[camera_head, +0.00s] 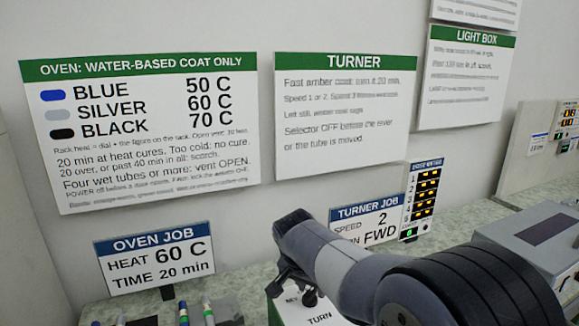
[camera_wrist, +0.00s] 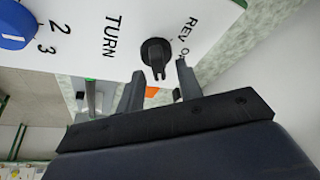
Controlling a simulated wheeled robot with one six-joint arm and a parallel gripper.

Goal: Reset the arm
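My arm (camera_head: 345,265) reaches in from the lower right of the head view, with its wrist bent down over the turner panel. My gripper (camera_wrist: 159,72) is open in the wrist view, its two dark fingers apart with nothing held. A black selector knob (camera_wrist: 156,50) on the white turner panel (camera_wrist: 105,60) shows between and just beyond the fingertips. I cannot tell whether a finger touches it. In the head view my gripper (camera_head: 291,284) is small and dark, just above the panel marked TURN (camera_head: 318,317), and its fingers are partly hidden.
A blue dial (camera_wrist: 14,24) is on the same panel. The oven job card (camera_head: 155,258), turner job card (camera_head: 366,222) and a display with orange digits (camera_head: 422,200) stand behind. Several coloured rods (camera_head: 208,312) stand at lower left. A grey box (camera_head: 535,240) is at right.

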